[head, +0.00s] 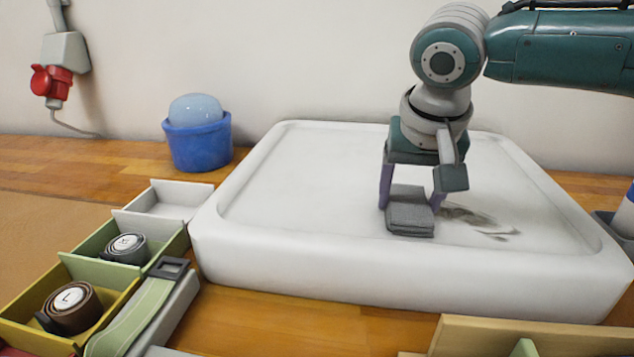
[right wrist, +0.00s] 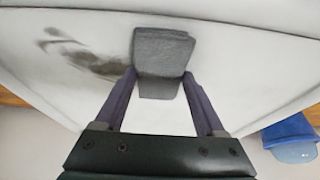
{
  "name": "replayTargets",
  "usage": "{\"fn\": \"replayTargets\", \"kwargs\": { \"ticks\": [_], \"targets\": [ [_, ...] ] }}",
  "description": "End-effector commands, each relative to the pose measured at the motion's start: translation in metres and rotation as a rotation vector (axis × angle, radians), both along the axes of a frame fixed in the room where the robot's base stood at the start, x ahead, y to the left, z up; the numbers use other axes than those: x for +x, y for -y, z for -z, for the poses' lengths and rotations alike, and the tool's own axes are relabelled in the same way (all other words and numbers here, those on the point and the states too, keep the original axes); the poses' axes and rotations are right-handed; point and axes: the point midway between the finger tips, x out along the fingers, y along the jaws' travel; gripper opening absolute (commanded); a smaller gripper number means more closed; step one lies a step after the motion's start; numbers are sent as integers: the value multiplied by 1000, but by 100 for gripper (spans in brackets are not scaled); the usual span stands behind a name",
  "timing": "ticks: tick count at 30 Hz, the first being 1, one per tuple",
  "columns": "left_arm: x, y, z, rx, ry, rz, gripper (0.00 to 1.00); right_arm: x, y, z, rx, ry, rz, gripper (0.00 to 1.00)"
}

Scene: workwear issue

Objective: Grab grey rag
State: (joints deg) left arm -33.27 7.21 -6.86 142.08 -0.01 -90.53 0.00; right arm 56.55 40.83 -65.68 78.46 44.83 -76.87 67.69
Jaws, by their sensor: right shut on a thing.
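The grey rag (head: 409,220) is a folded dark grey cloth at the front part of the white tray (head: 290,262). It also shows in the right wrist view (right wrist: 162,52), between the fingertips. My right gripper (head: 412,203) comes down from above and is shut on the rag, with one purple-grey finger on each side of it. I cannot tell whether the rag still touches the tray floor. A dark smear (head: 482,222) marks the tray floor just right of the rag. My left gripper is not in view.
A blue tub with a pale dome (head: 197,140) stands behind the tray on the left. Small bins with rolled belts (head: 124,249) line the left front. A wooden edge (head: 500,335) is at the front right. The tray's left half is clear.

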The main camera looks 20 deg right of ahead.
Motion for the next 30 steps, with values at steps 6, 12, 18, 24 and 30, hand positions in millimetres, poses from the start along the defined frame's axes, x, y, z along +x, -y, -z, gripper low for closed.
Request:
{"fn": "replayTargets", "kwargs": {
  "ticks": [6, 12, 18, 24, 30],
  "targets": [
    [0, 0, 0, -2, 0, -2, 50, 0, 0, 0, 0, 0, 0, 25],
    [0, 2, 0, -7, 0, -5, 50, 0, 0, 0, 0, 0, 0, 16],
    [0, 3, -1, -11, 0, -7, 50, 0, 0, -4, 0, 1, 1, 16],
    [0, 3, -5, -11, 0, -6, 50, 1, 0, -29, 2, 5, 2, 16],
    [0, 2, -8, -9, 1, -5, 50, 2, 0, -83, 2, 7, 0, 16]
  ]
}}
